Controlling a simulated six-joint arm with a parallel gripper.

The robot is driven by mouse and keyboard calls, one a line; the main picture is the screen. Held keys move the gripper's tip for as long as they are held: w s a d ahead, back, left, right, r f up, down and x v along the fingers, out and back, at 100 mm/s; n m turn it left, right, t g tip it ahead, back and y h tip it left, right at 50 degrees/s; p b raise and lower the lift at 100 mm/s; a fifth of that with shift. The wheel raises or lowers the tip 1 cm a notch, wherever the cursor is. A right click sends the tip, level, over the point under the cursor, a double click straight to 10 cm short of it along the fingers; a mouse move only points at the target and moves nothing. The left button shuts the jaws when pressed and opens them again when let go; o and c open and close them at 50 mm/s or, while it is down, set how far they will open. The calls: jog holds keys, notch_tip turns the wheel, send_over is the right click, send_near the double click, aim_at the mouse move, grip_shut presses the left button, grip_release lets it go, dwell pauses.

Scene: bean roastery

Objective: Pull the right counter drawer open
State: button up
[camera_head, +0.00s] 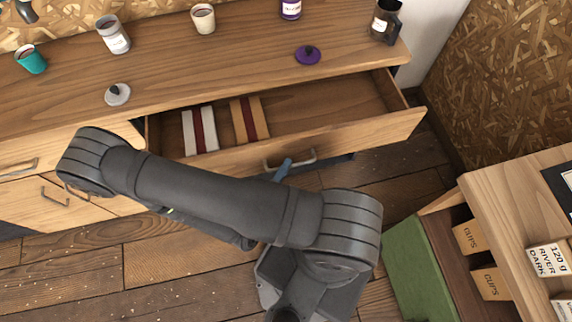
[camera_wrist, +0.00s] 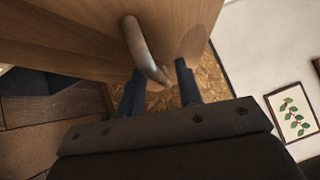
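The right counter drawer (camera_head: 372,138) is pulled well out of the counter, and its inside shows. Its grey bar handle (camera_head: 302,161) is on the front panel. My gripper is mostly hidden behind my arm in the head view; a blue finger (camera_head: 283,170) shows at the handle. In the wrist view my gripper (camera_wrist: 158,80) has its two dark fingers apart. The handle (camera_wrist: 143,48) reaches down between them, with gaps beside it. I cannot tell whether a finger touches it.
Two striped packets (camera_head: 201,131) (camera_head: 249,120) lie in the drawer. Cups, jars and lids stand on the counter top (camera_head: 200,62). A wooden shelf unit (camera_head: 515,190) with CUPS boxes and a green panel (camera_head: 418,268) stand at the right. Bare floor lies in front of the counter.

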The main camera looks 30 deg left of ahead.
jog(key=shift+w, duration=0.55)
grip_shut()
jog(key=shift+s+d, duration=0.1)
jog(key=shift+s+d, duration=1.5)
jog(key=shift+s, duration=0.05)
grip_release()
